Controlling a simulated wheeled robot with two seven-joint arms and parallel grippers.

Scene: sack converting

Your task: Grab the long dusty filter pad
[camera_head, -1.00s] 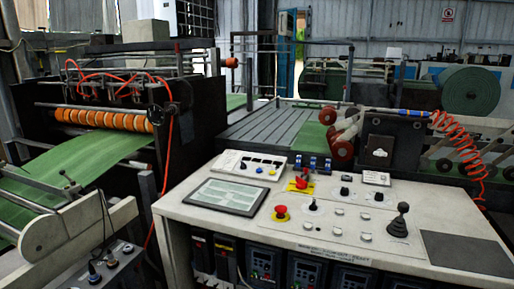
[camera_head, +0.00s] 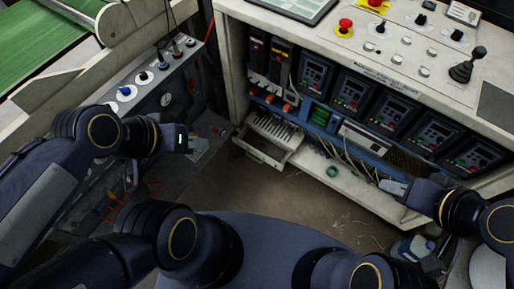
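A pale, ribbed, slatted piece (camera_head: 279,132) lies in an open tray at the lower left of the control cabinet; it may be the filter pad, but I cannot tell for sure. My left gripper (camera_head: 200,144) is left of that tray, apart from it, in front of the side panel. Its fingers are too small and dark to read.
The control cabinet (camera_head: 352,47) carries buttons, a joystick (camera_head: 467,66) and a row of drive units (camera_head: 353,92). Loose cables and a green ring (camera_head: 333,171) lie on its bottom shelf. A side panel with knobs (camera_head: 143,77) stands at left. Brown floor (camera_head: 290,197) with scraps lies between.

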